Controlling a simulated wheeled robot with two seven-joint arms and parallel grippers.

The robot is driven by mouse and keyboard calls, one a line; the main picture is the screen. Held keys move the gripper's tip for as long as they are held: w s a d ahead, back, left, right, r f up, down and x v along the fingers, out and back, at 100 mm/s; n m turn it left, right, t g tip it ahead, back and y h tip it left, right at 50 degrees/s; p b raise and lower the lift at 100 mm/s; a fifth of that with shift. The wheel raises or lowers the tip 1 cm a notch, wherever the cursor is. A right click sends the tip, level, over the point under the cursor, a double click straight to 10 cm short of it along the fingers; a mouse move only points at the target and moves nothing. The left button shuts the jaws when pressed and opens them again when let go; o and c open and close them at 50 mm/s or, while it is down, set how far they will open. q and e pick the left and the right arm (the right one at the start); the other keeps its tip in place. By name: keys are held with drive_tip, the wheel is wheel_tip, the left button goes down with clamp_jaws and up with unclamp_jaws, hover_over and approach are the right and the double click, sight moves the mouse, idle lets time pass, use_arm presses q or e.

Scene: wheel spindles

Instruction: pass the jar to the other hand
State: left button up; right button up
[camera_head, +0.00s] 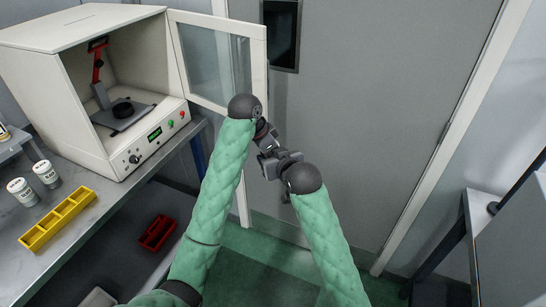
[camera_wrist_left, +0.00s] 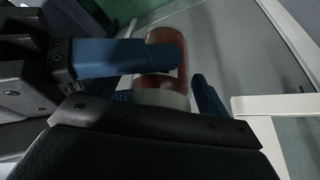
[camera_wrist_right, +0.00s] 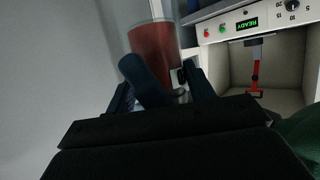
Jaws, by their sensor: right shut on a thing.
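The jar (camera_wrist_left: 165,55) is clear with red contents and a pale end; it also shows in the right wrist view (camera_wrist_right: 153,45). My right gripper (camera_head: 279,163) is shut on the jar, and one of its blue fingers crosses the jar in the left wrist view. My left gripper (camera_head: 266,138) is open, its fingers on either side of the jar's pale end, with a small gap visible on one side. In the head view the two grippers meet in front of the grey door and hide the jar.
A white oven-like cabinet (camera_head: 70,43) with its glass door (camera_head: 212,62) open stands on the left bench. Two white jars (camera_head: 21,190) (camera_head: 46,173) and a yellow tray (camera_head: 58,218) are on that bench. A red bin (camera_head: 157,232) sits lower down. A grey surface (camera_head: 515,245) stands at right.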

use_arm(q)
drive_tip(key=shift+r, duration=0.1)
drive_tip(key=shift+v, duration=3.85)
drive_tip(key=shift+w+a, duration=0.15)
drive_tip(key=shift+a, duration=0.2)
drive_tip(key=w+a+f+n+t, duration=0.1)
drive_tip(key=w+a+n, duration=0.2)
drive_tip(key=a, duration=0.3)
drive_tip(key=s+a+f+n, duration=0.1)
drive_tip(key=s+f+n, duration=0.15)
drive_tip(key=f, duration=1.15)
drive_tip(key=s+a+f+n+y, duration=0.1)
drive_tip(key=s+f, duration=0.2)
drive_tip(key=f, duration=1.1)
drive_tip(key=s+a+f+n, duration=0.2)
drive_tip(key=s+f, duration=0.1)
drive_tip(key=f, duration=1)
drive_tip(key=s+a+f+n+y, duration=0.1)
drive_tip(key=s+a+f, duration=0.1)
drive_tip(key=s+f, duration=1.65)
drive_tip(key=s+a+f, duration=0.1)
drive_tip(key=s+f, duration=0.6)
drive_tip(key=s, duration=0.3)
drive_tip(key=s+a+f+g+y, duration=0.1)
drive_tip(key=s+f, duration=0.7)
drive_tip(key=s, duration=0.3)
drive_tip(key=shift+s+f+n+y, duration=0.25)
drive_tip(key=shift+s+n+y, duration=0.05)
drive_tip(key=shift+s+n, duration=0.05)
